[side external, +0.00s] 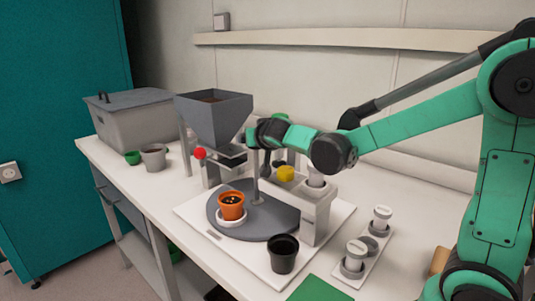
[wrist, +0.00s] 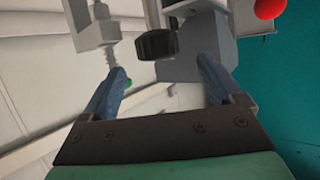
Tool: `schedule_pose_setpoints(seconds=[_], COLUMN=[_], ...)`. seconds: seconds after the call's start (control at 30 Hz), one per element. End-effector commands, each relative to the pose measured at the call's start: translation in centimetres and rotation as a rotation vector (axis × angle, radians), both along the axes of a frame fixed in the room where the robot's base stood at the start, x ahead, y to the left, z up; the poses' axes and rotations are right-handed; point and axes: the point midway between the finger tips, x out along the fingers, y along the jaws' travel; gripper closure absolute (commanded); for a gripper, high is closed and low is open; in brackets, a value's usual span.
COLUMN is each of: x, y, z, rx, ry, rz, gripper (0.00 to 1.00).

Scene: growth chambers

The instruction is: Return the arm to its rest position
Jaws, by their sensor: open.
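My gripper (side external: 254,133) is in the air in the side external view, beside the grey hopper (side external: 213,118) and above the back of the round dark turntable (side external: 285,222). My green arm reaches to it from the right. In the wrist view, the two blue fingers of my gripper (wrist: 161,66) stand wide apart, with nothing held between them. A dark ribbed knob (wrist: 156,45) shows beyond the fingertips; I cannot tell how far away it is. The exact fingertips are hard to make out in the side external view.
An orange pot (side external: 231,206) with soil stands on the turntable. A black pot (side external: 283,254) stands at the front edge. A red ball knob (side external: 199,153) and yellow knob (side external: 286,173) are near the hopper. White-capped containers (side external: 382,217) stand at right. A grey lidded bin (side external: 137,122) stands at left.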

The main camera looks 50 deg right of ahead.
Motion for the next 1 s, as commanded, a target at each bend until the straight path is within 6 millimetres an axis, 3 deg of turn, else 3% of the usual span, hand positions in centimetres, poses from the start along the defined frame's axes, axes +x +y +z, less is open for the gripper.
schedule_pose_setpoints(seconds=[0.57,0.67,0.77,1.0], x=[-1.4,-3.0,-5.8,-12.9], y=[0.8,1.6,3.1,8.2], z=[0.4,0.1,-0.8,-4.2], rx=[0.004,0.020,0.049,0.131], ry=[0.014,0.077,0.190,0.450], rz=[0.005,0.032,0.099,0.386], gripper=[0.14,0.14,0.14,0.14])
